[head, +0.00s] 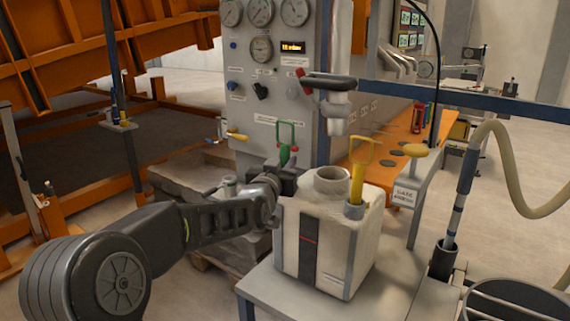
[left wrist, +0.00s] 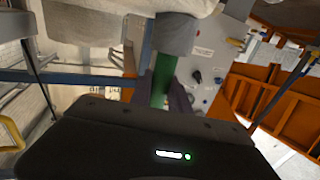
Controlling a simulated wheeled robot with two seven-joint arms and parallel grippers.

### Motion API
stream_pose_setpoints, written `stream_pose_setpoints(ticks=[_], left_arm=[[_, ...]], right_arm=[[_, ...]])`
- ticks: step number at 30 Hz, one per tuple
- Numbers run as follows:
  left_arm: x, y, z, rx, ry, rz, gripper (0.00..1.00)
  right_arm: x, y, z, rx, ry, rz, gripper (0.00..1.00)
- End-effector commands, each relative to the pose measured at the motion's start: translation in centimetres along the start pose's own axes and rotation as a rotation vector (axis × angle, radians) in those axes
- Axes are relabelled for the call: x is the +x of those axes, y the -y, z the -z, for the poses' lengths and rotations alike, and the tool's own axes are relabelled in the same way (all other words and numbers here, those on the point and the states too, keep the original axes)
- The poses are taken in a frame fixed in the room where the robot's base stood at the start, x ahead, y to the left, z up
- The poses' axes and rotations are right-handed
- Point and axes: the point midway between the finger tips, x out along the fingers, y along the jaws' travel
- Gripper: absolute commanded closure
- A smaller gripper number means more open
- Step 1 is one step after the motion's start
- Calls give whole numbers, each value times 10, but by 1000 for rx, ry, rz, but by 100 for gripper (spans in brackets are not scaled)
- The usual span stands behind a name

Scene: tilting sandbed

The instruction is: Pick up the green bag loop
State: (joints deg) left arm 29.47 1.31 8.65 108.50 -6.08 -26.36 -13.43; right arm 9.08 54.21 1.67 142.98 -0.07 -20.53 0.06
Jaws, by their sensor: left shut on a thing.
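The green bag loop (head: 286,134) stands upright at the left of the white bag-like container (head: 340,240). Its open top rises above my left gripper (head: 288,178), which is shut on its green stem. In the left wrist view the green stem (left wrist: 161,72) runs between the fingers of my left gripper (left wrist: 166,98). There the stem meets a grey collar (left wrist: 176,33) by the pale container. The gripper hides the lower part of the loop in the head view. My right gripper is not in view.
A yellow loop (head: 360,165) stands in a grey collar on the container's right, beside a round grey neck (head: 331,180). A grey table (head: 400,290) bears the container. A control panel (head: 262,70) with gauges stands behind. A hose (head: 505,160) hangs at the right.

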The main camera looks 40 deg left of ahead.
Motion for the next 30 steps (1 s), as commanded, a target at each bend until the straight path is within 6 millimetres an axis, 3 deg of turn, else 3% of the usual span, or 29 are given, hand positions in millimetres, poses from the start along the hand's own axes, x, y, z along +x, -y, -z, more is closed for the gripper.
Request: stream_pose_setpoints(ticks=[8,14,20,27,30], left_arm=[[0,0,15,1,-3,0,100],[0,0,45,0,-6,1,100],[0,0,102,-2,-7,0,100],[0,0,184,-1,-4,0,100],[0,0,209,0,-2,0,100]], right_arm=[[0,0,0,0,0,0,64],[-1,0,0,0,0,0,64],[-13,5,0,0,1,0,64],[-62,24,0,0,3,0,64],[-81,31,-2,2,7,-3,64]])
